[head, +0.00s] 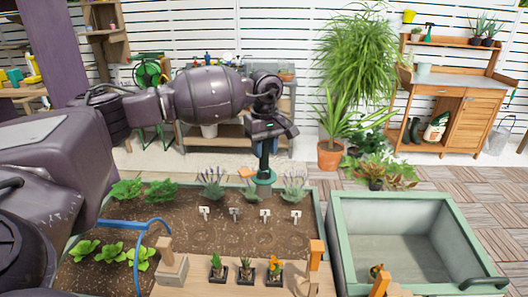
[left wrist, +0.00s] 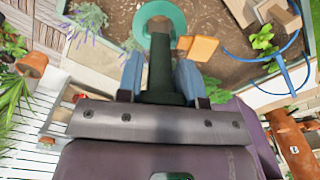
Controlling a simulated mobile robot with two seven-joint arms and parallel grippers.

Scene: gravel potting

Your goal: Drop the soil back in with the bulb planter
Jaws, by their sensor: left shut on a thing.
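My left gripper (head: 268,128) is shut on the dark green shaft of the bulb planter (head: 264,178). In the left wrist view, my blue fingers (left wrist: 159,76) stand on both sides of the shaft, and the planter's green ring (left wrist: 160,14) points away from me. The planter hangs upright over the back of the soil bed (head: 165,220), between lavender plants. Whether its ring touches the soil, and what is inside it, I cannot tell. Faint round marks show in the soil in front of several white labels (head: 235,214). My right gripper is not in view.
Lavender plants (head: 212,183) stand close beside the planter. An orange piece (left wrist: 198,47) lies near the ring. A wooden board (head: 200,289) with small potted plants (head: 246,268) lies in front. A green-rimmed grey tub (head: 395,250) is at right; a blue hoop (head: 120,224) arches at left.

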